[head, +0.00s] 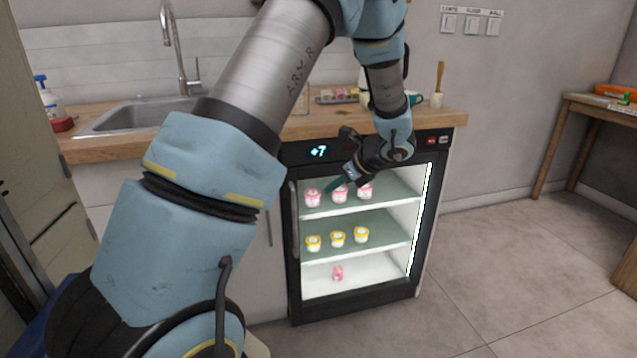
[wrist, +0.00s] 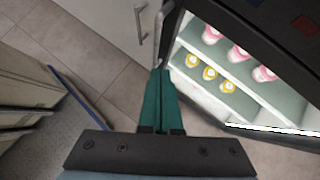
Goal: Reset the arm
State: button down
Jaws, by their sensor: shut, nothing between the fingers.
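My arm reaches from the lower left of the head view up and over to the right, then bends down at the fridge. My gripper (head: 334,185) is in front of the upper part of the small glass-front fridge (head: 291,262). In the wrist view my gripper (wrist: 160,72) shows its two green fingers together, with nothing between them. The fingers point towards the floor and the cabinet's lower front, left of the fridge shelves. I cannot tell whether they touch the fridge.
The fridge holds pink-topped cups (head: 312,197) and yellow-topped cups (head: 337,239) on shelves, and one pink cup (head: 337,273) at the bottom. A wooden counter (head: 440,118) with a sink (head: 135,115) lies above. Open floor (head: 500,270) lies to the right, near a wooden table (head: 600,107).

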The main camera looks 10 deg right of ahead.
jog(key=s+a+r+n+g+h+p, duration=0.2)
jog(key=s+a+r+n+p, duration=0.3)
jog(key=n, duration=0.8)
jog(key=s+a+r+n+g+h+p, duration=0.3)
jog(key=s+a+r+n+p, duration=0.3)
jog(key=s+a+r+n, duration=0.4)
jog(key=s+a+n, duration=0.3)
jog(key=s+a, duration=0.1)
jog(key=a, duration=0.1)
jog(key=shift+a+r+n+h, duration=0.3)
jog(key=shift+a+r+h, duration=0.05)
jog(key=shift+h, duration=0.05)
